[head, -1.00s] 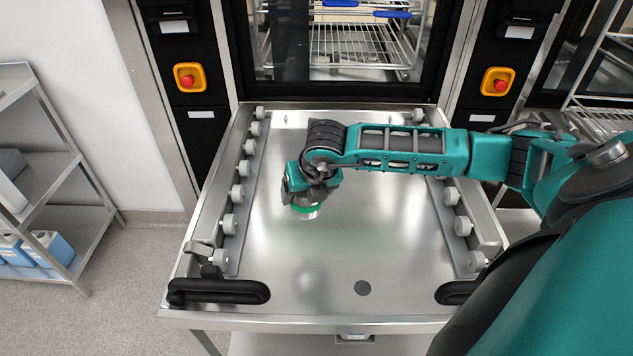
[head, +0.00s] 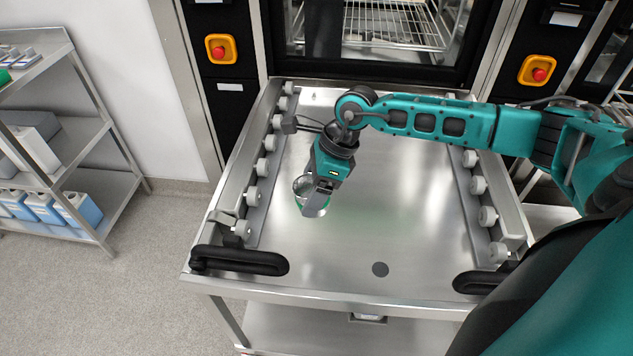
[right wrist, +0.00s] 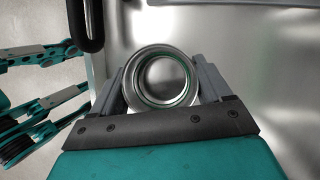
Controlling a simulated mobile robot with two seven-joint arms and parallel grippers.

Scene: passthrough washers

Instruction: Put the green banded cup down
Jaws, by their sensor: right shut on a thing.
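The green banded cup is a shiny metal cup (head: 303,186) with a green band, left of the middle of the steel trolley top (head: 400,235) in the head view. My right gripper (head: 318,195) is shut on it, pointing down. In the right wrist view I look into the cup's open round mouth (right wrist: 161,80), with one finger of the right gripper (right wrist: 163,88) on each side. The cup looks upright and empty. I cannot tell whether its base touches the steel. My left gripper is not seen in the head view; a teal arm part shows at the left of the right wrist view.
Roller rails (head: 262,168) run along both sides of the trolley top. Black handles (head: 240,261) sit at its front corners. A washer (head: 385,40) with a wire rack stands behind. A shelf with blue containers (head: 78,209) is at the left. The steel around the cup is clear.

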